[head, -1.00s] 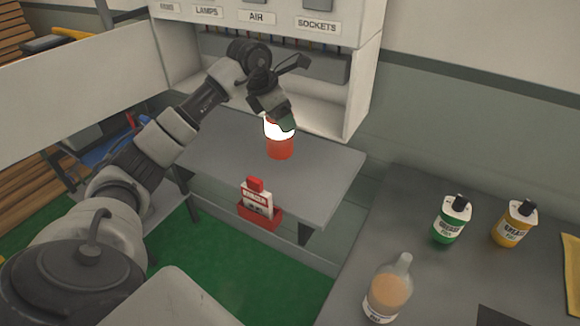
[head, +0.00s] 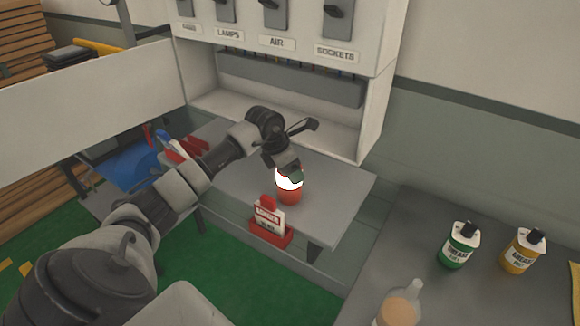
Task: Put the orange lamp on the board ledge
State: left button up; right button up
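The orange lamp (head: 290,196) has a red-orange base and a bright white glowing top. In the head view it is in front of the grey shelf (head: 340,197) below the white switch board (head: 300,45). I cannot tell whether its base touches the shelf. My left gripper (head: 290,174) points down onto the lamp's top and is shut on it, its fingertips partly hiding the white part. The board has an open white ledge (head: 345,138) along its bottom, behind my arm. My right gripper is not in view.
A red and white danger sign (head: 268,222) stands at the shelf's front edge, close before the lamp. On the grey table at right are a green grease bottle (head: 459,246), a yellow one (head: 521,252) and a clear bottle (head: 398,308). The shelf's right part is clear.

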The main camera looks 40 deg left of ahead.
pick_arm(q)
jog(key=o, duration=1.1)
jog(key=shift+d, duration=0.1)
jog(key=o, duration=0.4)
jog(key=shift+r, duration=0.2)
jog(key=b+v, duration=0.2)
jog(key=v, duration=1)
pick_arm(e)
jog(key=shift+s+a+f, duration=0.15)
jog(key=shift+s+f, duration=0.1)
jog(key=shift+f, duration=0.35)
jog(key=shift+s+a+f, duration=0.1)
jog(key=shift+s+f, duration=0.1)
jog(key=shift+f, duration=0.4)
pick_arm(q)
jog(key=shift+d+f, duration=0.1)
jog(key=shift+f, duration=0.1)
